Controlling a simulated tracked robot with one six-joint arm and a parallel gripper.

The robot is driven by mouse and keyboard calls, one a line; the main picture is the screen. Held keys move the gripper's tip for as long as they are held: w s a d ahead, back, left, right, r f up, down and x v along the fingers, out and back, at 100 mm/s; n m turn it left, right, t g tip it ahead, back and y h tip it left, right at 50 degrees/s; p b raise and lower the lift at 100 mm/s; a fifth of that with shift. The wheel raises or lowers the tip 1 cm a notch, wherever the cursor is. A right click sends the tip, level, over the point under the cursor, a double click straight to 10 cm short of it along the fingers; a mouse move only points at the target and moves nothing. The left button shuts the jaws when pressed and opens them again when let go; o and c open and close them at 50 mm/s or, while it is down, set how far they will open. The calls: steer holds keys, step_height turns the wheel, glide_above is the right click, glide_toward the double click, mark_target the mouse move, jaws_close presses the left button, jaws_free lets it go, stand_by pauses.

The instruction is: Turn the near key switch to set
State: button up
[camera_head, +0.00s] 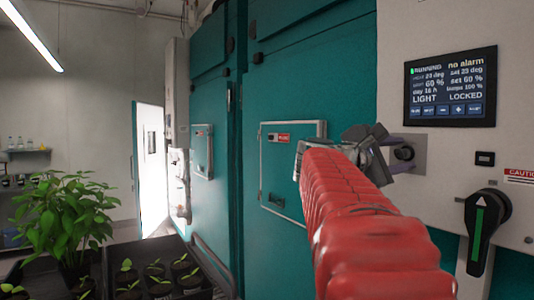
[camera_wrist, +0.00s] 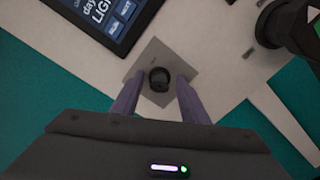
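The near key switch (camera_head: 404,153) is a dark round knob on a grey square plate (camera_head: 418,142), set in the light panel below the display. In the wrist view the key switch (camera_wrist: 159,79) lies between my two fingertips, on its plate (camera_wrist: 160,57). My gripper (camera_head: 372,140) is at the left side of the plate in the head view, at the end of my red arm. In the wrist view my gripper (camera_wrist: 158,88) is open, with a finger on each side of the knob and gaps visible. I cannot tell how deep the fingers reach around it.
The display (camera_head: 450,86) reads RUNNING, no alarm, LIGHT and LOCKED. A black rotary handle (camera_head: 487,215) with a green arrow is at the lower right. Teal chamber doors (camera_head: 300,90) stand to the left. Potted plants (camera_head: 62,220) and a seedling tray (camera_head: 204,294) are at the lower left.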

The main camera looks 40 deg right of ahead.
steer(key=shift+a, duration=0.1)
jaws_close()
steer(key=shift+m, duration=0.3)
steer(key=m, duration=0.5)
steer(key=shift+f, duration=0.15)
steer(key=m, duration=0.6)
steer(key=shift+f, duration=0.15)
steer(key=shift+m, duration=0.3)
stand_by(0.3)
steer(key=shift+c, duration=1.8)
jaws_free()
steer(key=o, duration=0.4)
